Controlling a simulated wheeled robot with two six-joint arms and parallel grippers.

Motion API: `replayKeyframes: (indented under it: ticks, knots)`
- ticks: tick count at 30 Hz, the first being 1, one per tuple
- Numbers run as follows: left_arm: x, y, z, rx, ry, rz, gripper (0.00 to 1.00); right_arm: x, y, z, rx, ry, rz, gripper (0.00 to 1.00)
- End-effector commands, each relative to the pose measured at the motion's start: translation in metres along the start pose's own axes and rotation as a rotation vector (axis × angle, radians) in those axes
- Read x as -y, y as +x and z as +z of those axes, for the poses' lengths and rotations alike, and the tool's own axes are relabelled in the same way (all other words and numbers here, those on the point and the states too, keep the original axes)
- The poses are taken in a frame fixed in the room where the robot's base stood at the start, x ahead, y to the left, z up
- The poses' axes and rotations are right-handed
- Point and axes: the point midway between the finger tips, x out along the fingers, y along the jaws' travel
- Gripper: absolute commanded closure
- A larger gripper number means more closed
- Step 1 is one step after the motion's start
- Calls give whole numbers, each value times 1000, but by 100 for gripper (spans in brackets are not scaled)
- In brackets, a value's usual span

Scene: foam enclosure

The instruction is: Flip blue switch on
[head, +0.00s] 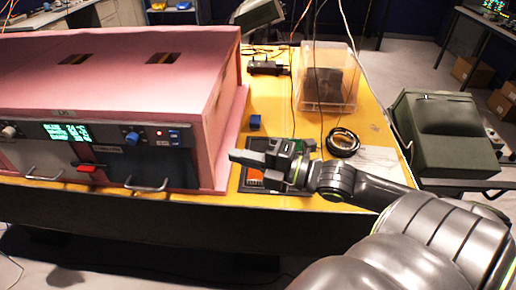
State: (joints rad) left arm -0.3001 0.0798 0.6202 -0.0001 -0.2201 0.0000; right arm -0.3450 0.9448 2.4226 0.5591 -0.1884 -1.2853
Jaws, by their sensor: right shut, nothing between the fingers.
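The pink foam enclosure (130,62) stands on the left part of the yellow table, its front panel (105,160) facing me. At the panel's upper right is a small blue switch (174,138); it is too small to tell which way it is set. A blue knob (132,138) sits to its left. My right gripper (236,156) is shut and empty, its tips pointing left, to the right of the panel and apart from the switch. My left gripper is not in view.
The panel also has a lit green display (68,132), a red handle (87,168) and metal handles (146,187). A small blue block (254,121), a black cable coil (342,141) and a clear box (328,78) are on the table. A green case (440,135) stands at right.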

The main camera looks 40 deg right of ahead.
Motion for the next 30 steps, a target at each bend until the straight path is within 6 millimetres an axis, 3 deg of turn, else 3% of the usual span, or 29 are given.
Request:
replayKeyframes:
  ticks: [3, 12, 30]
  knots:
    - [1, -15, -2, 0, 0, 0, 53, -4, -13, 0, 0, 3, -6, 100]
    - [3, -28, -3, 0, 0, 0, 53, -1, -32, 0, -2, 1, -2, 100]
    - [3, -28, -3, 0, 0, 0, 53, 0, -34, -1, -3, 0, 0, 100]
